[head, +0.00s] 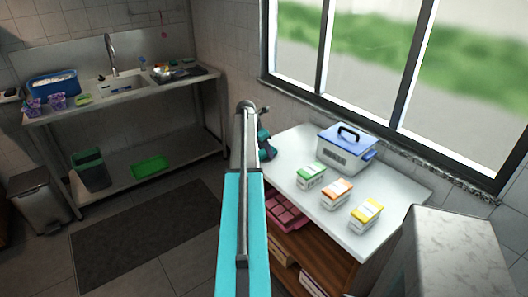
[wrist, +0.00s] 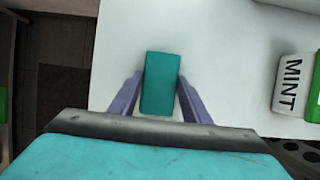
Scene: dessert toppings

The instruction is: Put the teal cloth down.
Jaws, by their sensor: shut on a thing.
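The teal cloth (wrist: 160,84) shows as a small folded rectangle in the wrist view, over a white tabletop (wrist: 220,50). My gripper (wrist: 160,88) has one finger along each side of it and is shut on it. I cannot tell whether the cloth touches the tabletop. In the head view my arm reaches to the left end of the white table (head: 395,220). It hides most of my gripper there, and I cannot clearly make out the cloth.
A mint carton with a green top (head: 311,176), an orange-topped carton (head: 336,193) and a yellow-topped carton (head: 366,215) stand on the table. A blue-lidded box (head: 345,148) stands behind them by the window. A sink counter (head: 120,88) is at the far left.

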